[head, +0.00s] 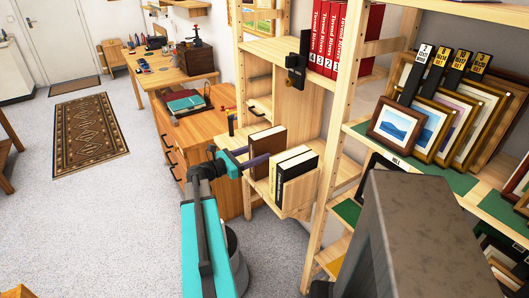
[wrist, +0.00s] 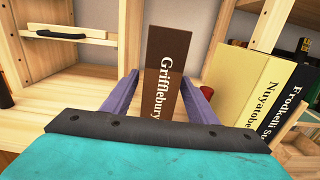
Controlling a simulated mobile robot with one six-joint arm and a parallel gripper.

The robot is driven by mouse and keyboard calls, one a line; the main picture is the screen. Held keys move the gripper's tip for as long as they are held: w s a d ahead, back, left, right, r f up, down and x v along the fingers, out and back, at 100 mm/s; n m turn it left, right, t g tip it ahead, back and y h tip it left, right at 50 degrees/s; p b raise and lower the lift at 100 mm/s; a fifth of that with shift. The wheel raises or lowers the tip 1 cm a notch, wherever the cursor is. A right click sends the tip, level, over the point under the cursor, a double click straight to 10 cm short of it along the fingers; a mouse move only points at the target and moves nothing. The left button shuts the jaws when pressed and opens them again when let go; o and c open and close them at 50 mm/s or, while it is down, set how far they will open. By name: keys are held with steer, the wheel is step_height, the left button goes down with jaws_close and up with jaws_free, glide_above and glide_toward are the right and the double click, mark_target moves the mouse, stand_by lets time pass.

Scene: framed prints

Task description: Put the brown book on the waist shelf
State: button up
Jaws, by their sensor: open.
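The brown book (head: 267,143) stands upright on a light wooden shelf board in the head view. I cannot tell whether either finger touches the book. The lower part of the spine is hidden behind the gripper body. The light wooden shelving unit (head: 331,150) has several levels; I cannot tell which one is the waist shelf.
A black book (head: 296,160) and a cream book (wrist: 240,85) stand close right of the brown book. Red binders (head: 340,35) fill a higher shelf. Framed prints (head: 440,120) crowd the right-hand shelves. A wooden desk (head: 185,125) stands left; the grey floor (head: 110,220) is open.

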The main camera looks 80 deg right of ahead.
steer(key=shift+b+v, duration=0.5)
steer(key=shift+v, duration=3.05)
